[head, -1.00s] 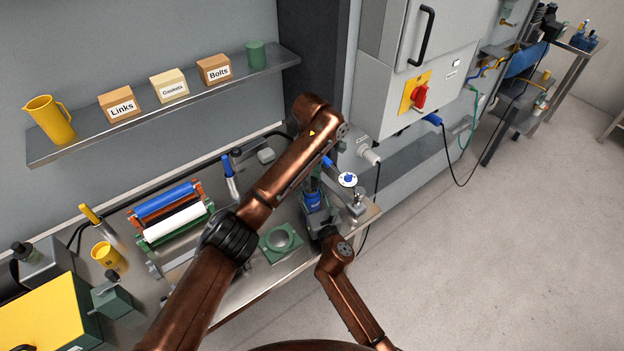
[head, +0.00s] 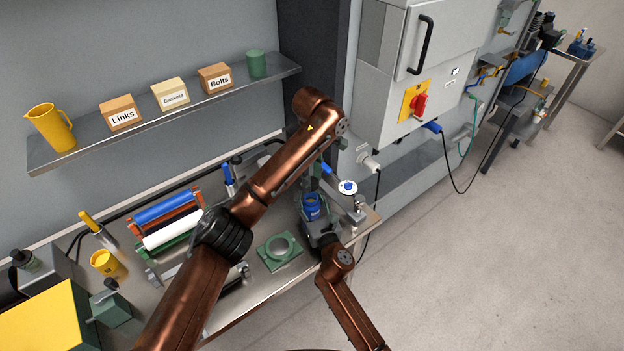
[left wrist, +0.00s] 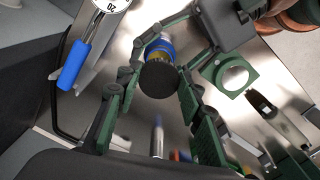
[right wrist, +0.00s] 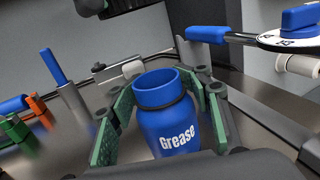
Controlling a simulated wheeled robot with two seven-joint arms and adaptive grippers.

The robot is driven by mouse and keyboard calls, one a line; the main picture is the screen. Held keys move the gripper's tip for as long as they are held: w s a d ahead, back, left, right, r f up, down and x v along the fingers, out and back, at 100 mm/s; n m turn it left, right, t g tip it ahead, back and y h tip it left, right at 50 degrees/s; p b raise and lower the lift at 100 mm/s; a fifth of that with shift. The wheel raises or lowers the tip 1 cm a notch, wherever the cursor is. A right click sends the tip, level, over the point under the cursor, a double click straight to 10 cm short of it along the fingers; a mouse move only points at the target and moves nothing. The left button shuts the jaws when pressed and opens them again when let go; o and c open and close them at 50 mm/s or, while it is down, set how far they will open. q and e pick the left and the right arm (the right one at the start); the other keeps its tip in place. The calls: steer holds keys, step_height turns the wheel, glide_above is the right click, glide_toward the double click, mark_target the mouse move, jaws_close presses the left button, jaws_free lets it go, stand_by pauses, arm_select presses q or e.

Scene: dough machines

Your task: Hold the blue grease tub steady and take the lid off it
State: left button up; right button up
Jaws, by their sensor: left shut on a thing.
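The blue grease tub (right wrist: 168,118) stands upright in the right wrist view, its mouth open with no lid on it. My right gripper (right wrist: 160,112) is shut around its sides; the tub also shows in the head view (head: 312,207). In the left wrist view my left gripper (left wrist: 158,82) is shut on the dark round lid (left wrist: 158,80). The lid hides part of the blue tub (left wrist: 160,47) beyond it. In the head view the lid cannot be made out, and my left arm partly covers the bench.
A green block with a round ring (head: 280,250) lies beside the tub. A white dial with a blue knob (head: 347,187) stands close on the right. A rack of coloured rollers (head: 168,220) is at left. A shelf (head: 170,115) runs above the bench.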

steer(key=o, duration=0.5)
